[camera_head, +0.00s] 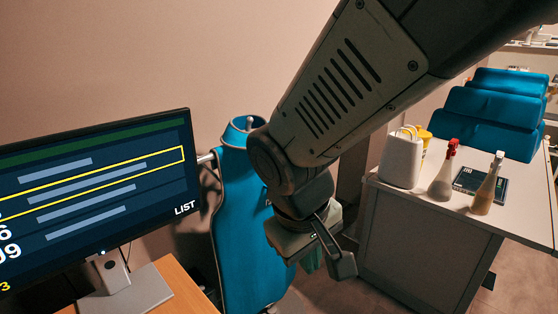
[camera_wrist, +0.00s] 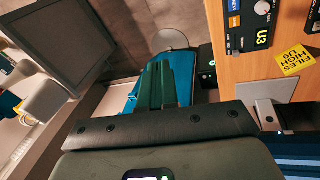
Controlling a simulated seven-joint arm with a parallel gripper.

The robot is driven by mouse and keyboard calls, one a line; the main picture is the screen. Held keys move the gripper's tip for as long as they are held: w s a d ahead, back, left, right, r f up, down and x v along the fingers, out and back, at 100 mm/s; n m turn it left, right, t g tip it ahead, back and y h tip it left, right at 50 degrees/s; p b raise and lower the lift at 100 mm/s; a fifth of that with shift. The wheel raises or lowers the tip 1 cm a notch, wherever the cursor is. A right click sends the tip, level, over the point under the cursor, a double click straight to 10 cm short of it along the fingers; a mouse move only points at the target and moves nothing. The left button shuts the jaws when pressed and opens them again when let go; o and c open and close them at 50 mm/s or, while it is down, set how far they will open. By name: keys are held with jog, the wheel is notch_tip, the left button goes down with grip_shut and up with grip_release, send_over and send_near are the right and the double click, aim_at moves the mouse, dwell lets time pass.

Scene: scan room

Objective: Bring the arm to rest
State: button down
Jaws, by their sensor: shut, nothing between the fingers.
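My arm comes down from the top right in the head view. My gripper (camera_head: 315,262) hangs at its end in mid-air, pointing down, in front of a blue apron-like garment. In the wrist view my gripper (camera_wrist: 165,68) shows two dark green fingers side by side, shut with nothing between them. Part of the gripper is hidden behind its own housing in the head view.
A monitor (camera_head: 95,195) stands on a wooden desk (camera_head: 180,285) at left. The blue garment (camera_head: 238,220) hangs behind my gripper. At right, a table (camera_head: 420,215) holds a white box (camera_head: 402,160), spray bottles (camera_head: 443,178) and a dark device. Yellow label (camera_wrist: 292,62) on the desk.

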jog(key=s+d+r+m+t+y, duration=0.1)
jog(key=s+d+r+m+t, duration=0.2)
jog(key=s+d+r+m, duration=0.3)
notch_tip(320, 180, up, 5)
jog(key=s, duration=0.2)
jog(key=shift+s+d+r+y, duration=0.15)
jog(key=shift+s+d+y, duration=0.1)
jog(key=shift+s+y, duration=0.15)
dwell(2.2)
jog(key=w+a+f+n+g+h, duration=0.2)
jog(key=w+a+f+n, duration=0.25)
jog(key=f, duration=0.35)
jog(key=w+a+f+n+g+h, duration=0.1)
jog(key=w+a+f+n+h, duration=0.15)
jog(key=w+f+n, duration=0.4)
jog(key=s+a+f+n+t, duration=0.2)
jog(key=s+a+f+n, duration=0.1)
jog(key=a+f, duration=0.3)
jog(key=s+a+f+n+t+h, duration=0.1)
jog(key=s+a+f+n, duration=0.3)
jog(key=f, duration=0.6)
jog(key=shift+s+a+f+n+t, duration=0.2)
jog(key=shift+a+n+t, duration=0.1)
jog(key=shift+a+t, duration=0.6)
